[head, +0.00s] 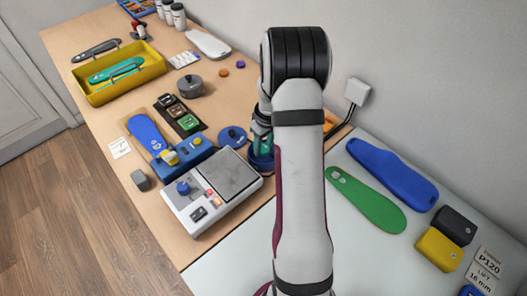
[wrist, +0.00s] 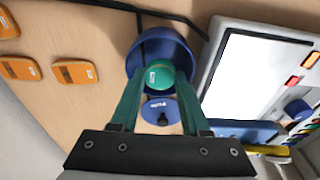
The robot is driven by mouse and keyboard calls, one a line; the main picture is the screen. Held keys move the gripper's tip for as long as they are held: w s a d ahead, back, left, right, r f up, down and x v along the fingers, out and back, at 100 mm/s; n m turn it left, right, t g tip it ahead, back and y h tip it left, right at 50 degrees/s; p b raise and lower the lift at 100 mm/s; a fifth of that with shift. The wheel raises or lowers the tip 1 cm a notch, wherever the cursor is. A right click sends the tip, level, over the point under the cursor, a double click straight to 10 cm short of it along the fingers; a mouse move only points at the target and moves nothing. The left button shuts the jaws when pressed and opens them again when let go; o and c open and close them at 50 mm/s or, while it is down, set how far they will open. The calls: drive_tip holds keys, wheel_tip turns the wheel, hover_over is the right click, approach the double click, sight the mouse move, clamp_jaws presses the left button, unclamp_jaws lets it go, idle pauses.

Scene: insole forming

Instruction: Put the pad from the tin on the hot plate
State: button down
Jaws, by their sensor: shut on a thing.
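In the wrist view my gripper (wrist: 160,76), with two green fingers, is shut on a round green pad (wrist: 161,74) with a small white label. The pad is over the mouth of the round blue tin (wrist: 146,44); I cannot tell how far it is raised from the tin. In the head view the tin (head: 261,164) stands just right of the hot plate, and my arm hides most of the gripper and the pad. The hot plate (head: 224,176) is a grey square plate on a white unit with a blue knob. Its plate (wrist: 250,75) looks bright white and bare in the wrist view.
The blue lid (head: 232,137) lies on the table beside the tin. A blue block tool (head: 187,156) and a dark tray of pads (head: 180,113) are left of the hot plate. Orange pieces (wrist: 75,72) lie beyond the tin. A cable (wrist: 180,17) runs nearby.

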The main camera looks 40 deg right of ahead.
drive_tip(key=s+d+r, duration=0.4)
drive_tip(key=s+r, duration=0.3)
drive_tip(key=s, duration=0.3)
drive_tip(key=w+a+r, duration=0.2)
drive_tip(key=a+r, duration=0.3)
drive_tip(key=a, duration=0.4)
hover_over(226, 171)
drive_tip(key=s, duration=0.1)
drive_tip(key=f, duration=0.6)
drive_tip(key=shift+s+d+f, duration=0.15)
drive_tip(key=shift+d+f, duration=0.05)
drive_tip(key=shift+f, duration=0.05)
drive_tip(key=f, duration=0.4)
drive_tip(key=shift+w+a, duration=0.25)
drive_tip(key=shift+w, duration=0.05)
drive_tip(key=shift+f, duration=0.25)
drive_tip(key=shift+c, duration=1.9)
unclamp_jaws()
drive_tip(key=shift+f, duration=0.1)
